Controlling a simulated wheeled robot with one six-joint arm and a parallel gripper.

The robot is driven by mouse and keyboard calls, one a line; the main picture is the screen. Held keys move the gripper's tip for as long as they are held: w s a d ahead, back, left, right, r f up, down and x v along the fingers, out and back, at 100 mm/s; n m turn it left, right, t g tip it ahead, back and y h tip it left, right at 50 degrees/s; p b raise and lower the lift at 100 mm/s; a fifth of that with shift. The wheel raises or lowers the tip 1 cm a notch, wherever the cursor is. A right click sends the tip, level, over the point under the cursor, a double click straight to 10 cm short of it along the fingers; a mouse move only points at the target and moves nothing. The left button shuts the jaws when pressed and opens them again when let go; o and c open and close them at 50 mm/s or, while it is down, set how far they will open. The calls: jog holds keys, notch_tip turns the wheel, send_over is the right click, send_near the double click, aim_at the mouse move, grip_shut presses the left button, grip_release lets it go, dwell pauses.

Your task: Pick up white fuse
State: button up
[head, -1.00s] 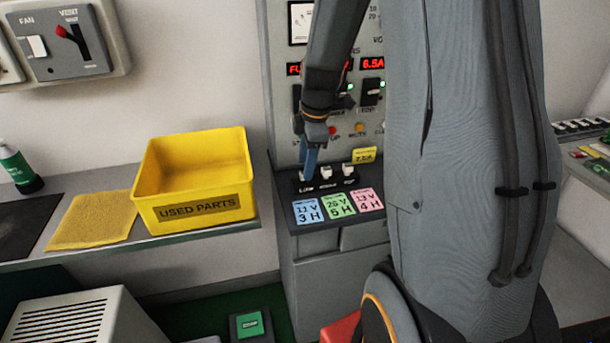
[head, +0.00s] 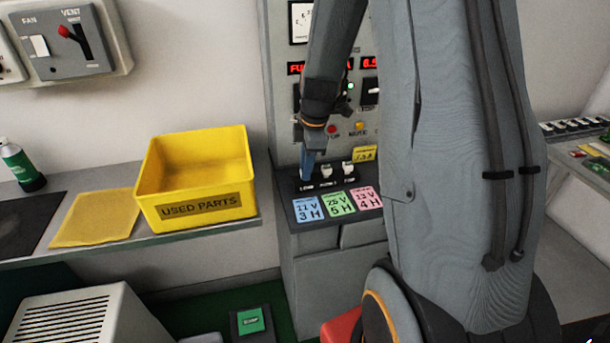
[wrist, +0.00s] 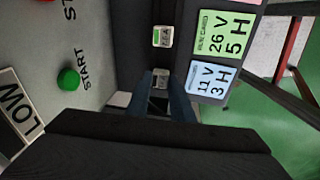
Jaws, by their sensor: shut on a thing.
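My gripper (head: 307,165) points down at the left end of the dark fuse block on the bench in front of the grey panel. In the wrist view its blue fingers (wrist: 163,90) are shut on a small white fuse (wrist: 161,76), mostly hidden between them. The fuse is at the slot by the blue "11 V 3 H" card (head: 308,209); I cannot tell whether it is still seated. A second white fuse (head: 327,171) stands just right of it, with a green label in the wrist view (wrist: 163,36). A third white fuse (head: 348,168) stands farther right.
A yellow "USED PARTS" bin (head: 190,209) stands on the shelf to the left, beside a yellow cloth (head: 95,218). The panel behind has buttons, including a green START button (wrist: 68,79). Green (head: 338,203) and pink (head: 366,197) cards lie in front of the fuses.

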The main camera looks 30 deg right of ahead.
jog(key=shift+w+r, duration=0.1)
notch_tip(320, 180, up, 10)
jog(key=shift+f+b, duration=0.1)
jog(key=shift+b, duration=1.05)
jog(key=shift+c, duration=0.4)
